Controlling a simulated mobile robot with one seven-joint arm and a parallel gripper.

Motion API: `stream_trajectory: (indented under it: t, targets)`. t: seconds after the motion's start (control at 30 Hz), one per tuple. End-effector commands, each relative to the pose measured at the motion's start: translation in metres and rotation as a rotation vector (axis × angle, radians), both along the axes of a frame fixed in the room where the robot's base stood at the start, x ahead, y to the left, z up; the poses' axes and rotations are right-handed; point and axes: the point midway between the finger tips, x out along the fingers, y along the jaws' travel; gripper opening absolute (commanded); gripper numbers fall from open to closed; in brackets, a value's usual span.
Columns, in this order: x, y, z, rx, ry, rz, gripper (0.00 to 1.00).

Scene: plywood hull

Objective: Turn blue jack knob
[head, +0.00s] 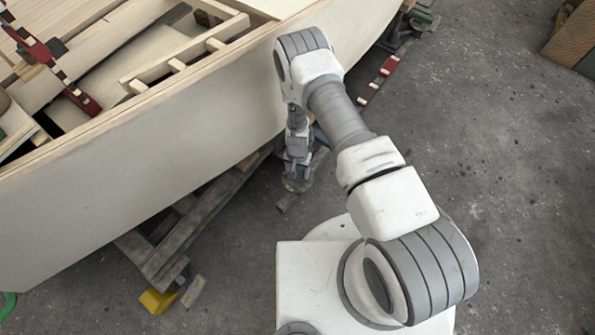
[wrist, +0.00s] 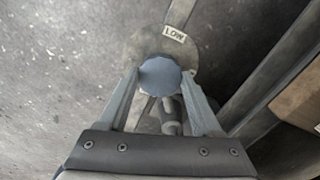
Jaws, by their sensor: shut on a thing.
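The blue jack knob (wrist: 159,76) is a round, faceted blue-grey knob in the middle of the wrist view. My gripper (wrist: 160,80) is shut on it, with one finger on its left side and one on its right. In the head view my gripper (head: 297,172) is low beside the hull, over the jack's foot; the knob cannot be made out there.
The plywood hull (head: 150,145) fills the left of the head view, with a wooden support frame (head: 195,215) under it. A yellow object (head: 157,300) lies on the floor. A red and white striped bar (head: 379,80) is behind my arm. The concrete floor at right is mostly clear.

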Motion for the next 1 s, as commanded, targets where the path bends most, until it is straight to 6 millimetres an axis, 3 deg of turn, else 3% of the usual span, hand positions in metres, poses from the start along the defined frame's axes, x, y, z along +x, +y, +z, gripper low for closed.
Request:
stream_trajectory:
  t: [0.43, 1.0]
  targets:
    - [0.0007, -0.0004, 0.0001, -0.001, -0.002, -0.272, 0.1]
    - [0.0009, -0.0005, 0.0001, -0.001, -0.002, -0.335, 0.1]
